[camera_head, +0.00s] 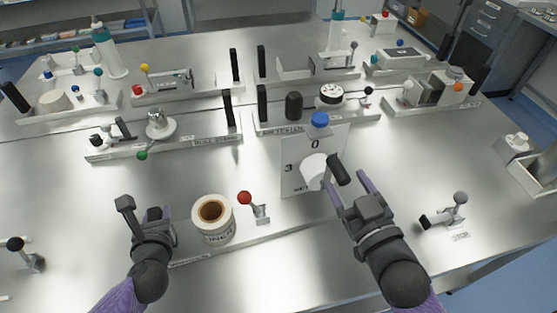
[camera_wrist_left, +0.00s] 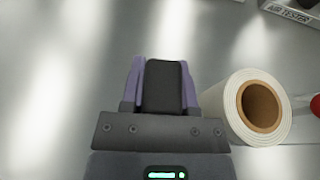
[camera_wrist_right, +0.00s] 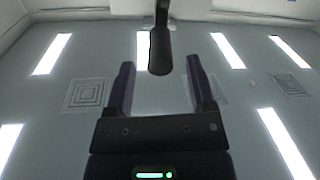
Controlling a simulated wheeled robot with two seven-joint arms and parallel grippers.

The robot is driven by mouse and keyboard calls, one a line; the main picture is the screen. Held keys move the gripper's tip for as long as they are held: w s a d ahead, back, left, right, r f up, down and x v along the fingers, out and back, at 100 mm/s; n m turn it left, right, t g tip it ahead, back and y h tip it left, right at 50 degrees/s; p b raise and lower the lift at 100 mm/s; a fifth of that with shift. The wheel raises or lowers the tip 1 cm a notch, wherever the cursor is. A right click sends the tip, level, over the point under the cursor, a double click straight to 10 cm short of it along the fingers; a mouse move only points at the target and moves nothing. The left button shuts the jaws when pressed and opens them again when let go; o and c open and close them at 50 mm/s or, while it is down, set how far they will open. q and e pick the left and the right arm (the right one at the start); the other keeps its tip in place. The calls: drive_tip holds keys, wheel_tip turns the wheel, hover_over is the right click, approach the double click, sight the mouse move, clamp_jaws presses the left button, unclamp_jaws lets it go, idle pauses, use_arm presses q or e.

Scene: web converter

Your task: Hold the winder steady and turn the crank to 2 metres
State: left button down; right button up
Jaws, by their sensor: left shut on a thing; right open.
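The winder has an upright grey dial plate (camera_head: 296,178) marked 0 and 3, a white hub (camera_head: 314,170) and a black crank handle (camera_head: 338,168). My right gripper (camera_head: 350,184) is open just in front of the crank handle; in the right wrist view the handle (camera_wrist_right: 160,50) appears between the fingertips, with space on both sides. My left gripper (camera_head: 136,216) is shut on a black upright grip (camera_wrist_left: 164,86), left of the white roll (camera_head: 212,228). The grip's base is hidden.
A red-knobbed lever (camera_head: 245,198) stands between the roll and the dial plate. A grey-knobbed lever (camera_head: 460,198) stands at the right, by a printed label. Labelled trays with bottles and small fittings line the back.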

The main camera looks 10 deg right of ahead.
sight(327, 175)
drive_tip(key=w, duration=0.4)
drive_tip(key=shift+w+a+f, duration=0.1)
drive_tip(key=shift+w+a, duration=0.05)
drive_tip(key=shift+a, duration=0.1)
clamp_jaws()
idle(1.1)
